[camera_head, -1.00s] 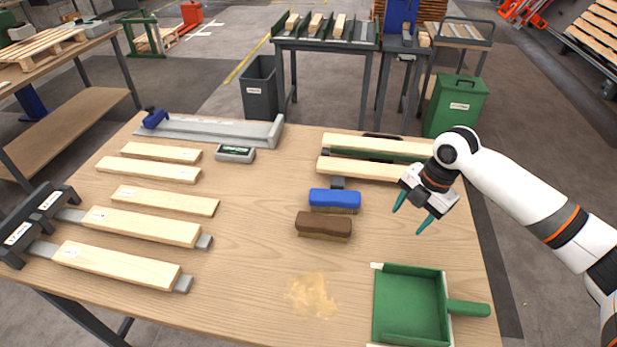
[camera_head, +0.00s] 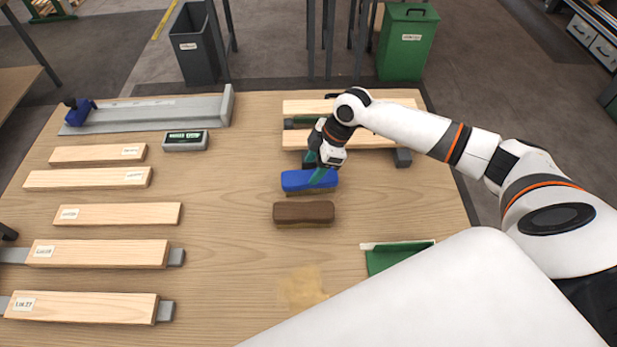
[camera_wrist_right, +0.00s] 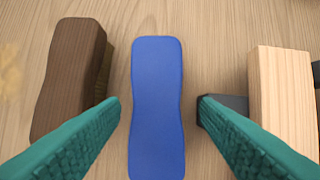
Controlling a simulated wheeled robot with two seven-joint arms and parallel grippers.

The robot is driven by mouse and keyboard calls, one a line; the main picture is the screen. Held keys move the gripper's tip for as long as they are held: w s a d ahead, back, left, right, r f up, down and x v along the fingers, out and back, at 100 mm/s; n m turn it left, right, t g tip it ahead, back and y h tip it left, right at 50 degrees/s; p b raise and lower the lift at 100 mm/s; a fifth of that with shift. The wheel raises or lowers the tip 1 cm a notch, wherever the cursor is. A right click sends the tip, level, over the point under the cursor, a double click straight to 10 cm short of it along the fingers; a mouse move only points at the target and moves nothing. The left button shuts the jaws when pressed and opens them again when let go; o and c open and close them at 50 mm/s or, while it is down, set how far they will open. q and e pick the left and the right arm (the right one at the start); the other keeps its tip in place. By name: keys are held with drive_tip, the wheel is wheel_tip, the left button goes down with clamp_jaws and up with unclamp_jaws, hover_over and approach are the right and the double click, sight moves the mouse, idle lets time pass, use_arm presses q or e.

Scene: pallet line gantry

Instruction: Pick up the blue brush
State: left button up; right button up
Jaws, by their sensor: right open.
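The blue brush (camera_head: 297,181) lies on the wooden table, just behind the brown brush (camera_head: 304,213). My right gripper (camera_head: 318,173) is right over the blue brush, its green fingers pointing down. In the right wrist view the blue brush (camera_wrist_right: 157,105) lies between the two open fingers (camera_wrist_right: 160,125), with a gap on each side. The brown brush (camera_wrist_right: 70,80) is to the left there. I cannot tell in the head view whether the fingertips are at brush height. My left gripper is not in view.
Wooden slats (camera_head: 365,138) lie close behind the blue brush; one slat end (camera_wrist_right: 283,100) shows at the right in the wrist view. A green dustpan (camera_head: 392,256) is partly hidden by my arm. Several labelled boards (camera_head: 95,253) lie on the left. Sawdust (camera_head: 303,287) is at the front.

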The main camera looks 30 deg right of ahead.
sight(310, 176)
drive_tip(key=shift+w+f, duration=0.1)
drive_tip(key=shift+f, duration=0.2)
drive_tip(key=x, duration=0.1)
drive_tip(key=p+x, duration=0.2)
drive_tip(key=x, duration=0.1)
drive_tip(key=shift+s+d+f, duration=0.1)
drive_tip(key=shift+s+f, duration=0.1)
drive_tip(key=shift+s, duration=0.15)
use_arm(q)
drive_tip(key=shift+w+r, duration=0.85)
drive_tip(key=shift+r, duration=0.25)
use_arm(e)
drive_tip(key=shift+w+f, duration=0.1)
drive_tip(key=shift+f, duration=0.25)
